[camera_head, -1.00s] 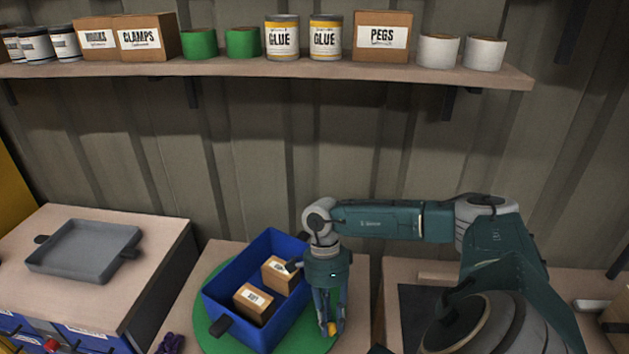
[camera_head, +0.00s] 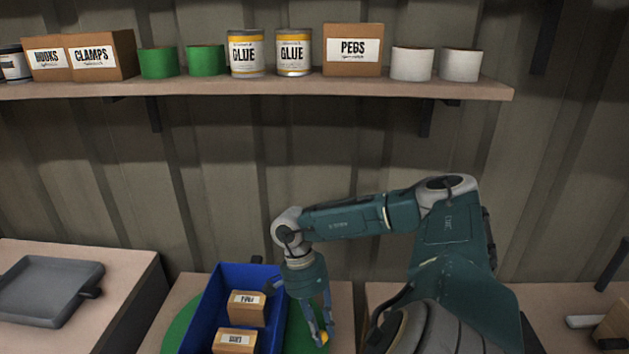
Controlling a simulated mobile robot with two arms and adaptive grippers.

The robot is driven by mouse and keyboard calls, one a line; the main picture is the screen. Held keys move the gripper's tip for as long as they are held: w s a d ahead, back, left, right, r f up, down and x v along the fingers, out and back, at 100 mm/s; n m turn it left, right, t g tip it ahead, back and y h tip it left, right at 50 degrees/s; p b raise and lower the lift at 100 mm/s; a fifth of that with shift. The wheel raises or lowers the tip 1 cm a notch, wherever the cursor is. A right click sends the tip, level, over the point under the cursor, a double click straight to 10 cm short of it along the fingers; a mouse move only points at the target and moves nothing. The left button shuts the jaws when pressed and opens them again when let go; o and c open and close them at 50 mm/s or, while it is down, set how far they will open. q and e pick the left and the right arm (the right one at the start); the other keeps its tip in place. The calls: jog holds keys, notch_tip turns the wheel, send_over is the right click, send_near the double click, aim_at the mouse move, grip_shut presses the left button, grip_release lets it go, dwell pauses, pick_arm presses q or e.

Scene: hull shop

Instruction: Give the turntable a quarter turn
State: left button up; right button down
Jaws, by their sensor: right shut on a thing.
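The turntable is a green disc (camera_head: 179,325) on the bench top at the bottom centre, cut off by the lower picture edge. A blue bin (camera_head: 208,308) stands on it and holds two small labelled cardboard boxes, the far one (camera_head: 247,308) and the near one (camera_head: 235,341). My right gripper (camera_head: 320,335) points down at the right side of the turntable, just right of the bin. It is shut on a small yellow piece (camera_head: 323,339) near the disc's rim; the fingers hide part of it. My left gripper is out of view.
A grey tray (camera_head: 48,290) lies on the bench at the left. A wall shelf (camera_head: 300,88) with cans, cups and boxes runs above. A cardboard box (camera_head: 613,325) stands at the far right. The bench left of the turntable looks clear.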

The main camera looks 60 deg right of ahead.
jog(key=shift+w+d+r, duration=0.15)
jog(key=shift+w+d, duration=0.05)
jog(key=shift+d, duration=0.2)
jog(key=c, duration=1.6)
grip_release()
jog(key=shift+o, duration=0.3)
jog(key=v, duration=1.1)
jog(key=shift+r, duration=0.4)
jog(key=shift+w, duration=0.1)
